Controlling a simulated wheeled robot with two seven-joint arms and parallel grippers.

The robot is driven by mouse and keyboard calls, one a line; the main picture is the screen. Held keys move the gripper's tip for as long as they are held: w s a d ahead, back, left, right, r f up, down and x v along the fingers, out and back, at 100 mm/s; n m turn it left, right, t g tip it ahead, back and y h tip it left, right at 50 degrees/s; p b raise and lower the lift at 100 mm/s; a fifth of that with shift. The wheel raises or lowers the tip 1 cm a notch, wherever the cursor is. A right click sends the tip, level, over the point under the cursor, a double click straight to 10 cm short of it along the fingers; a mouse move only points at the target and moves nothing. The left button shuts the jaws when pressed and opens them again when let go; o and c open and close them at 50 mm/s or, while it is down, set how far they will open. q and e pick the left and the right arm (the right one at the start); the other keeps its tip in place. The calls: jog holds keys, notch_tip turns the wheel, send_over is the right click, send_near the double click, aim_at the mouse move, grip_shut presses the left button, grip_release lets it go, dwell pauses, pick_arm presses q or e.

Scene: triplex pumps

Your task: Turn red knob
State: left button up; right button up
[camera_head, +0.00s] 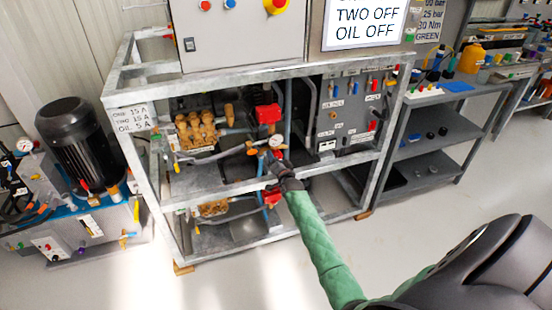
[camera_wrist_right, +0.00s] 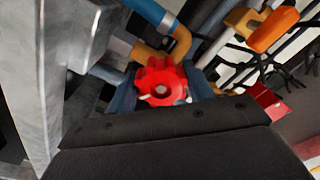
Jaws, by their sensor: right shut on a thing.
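The red knob (camera_wrist_right: 161,84) is a round, lobed handwheel. In the right wrist view it sits between the fingertips of my right gripper (camera_wrist_right: 163,90), with one finger on each side of it. The gripper is shut on it. In the head view my right gripper (camera_head: 274,168) reaches the front of the metal pump frame (camera_head: 225,189), just below a round gauge (camera_head: 276,141). There the knob is mostly hidden by the gripper. My left gripper is not in view.
The frame's galvanised post (camera_wrist_right: 38,70) stands close on the left in the wrist view. An orange valve handle (camera_wrist_right: 272,29) and a bent brass pipe (camera_wrist_right: 180,42) are nearby. A black motor unit (camera_head: 78,140) stands at the left. Shelves (camera_head: 430,168) stand at the right.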

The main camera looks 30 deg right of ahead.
jog(key=m, duration=0.2)
jog(key=shift+m, duration=0.4)
jog(key=m, duration=0.2)
jog(key=shift+r+m, duration=0.1)
jog(key=shift+m, duration=0.3)
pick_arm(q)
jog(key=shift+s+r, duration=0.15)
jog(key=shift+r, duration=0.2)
pick_arm(e)
jog(key=shift+m, duration=0.7)
jog(key=o, duration=1)
jog(key=shift+c, duration=0.2)
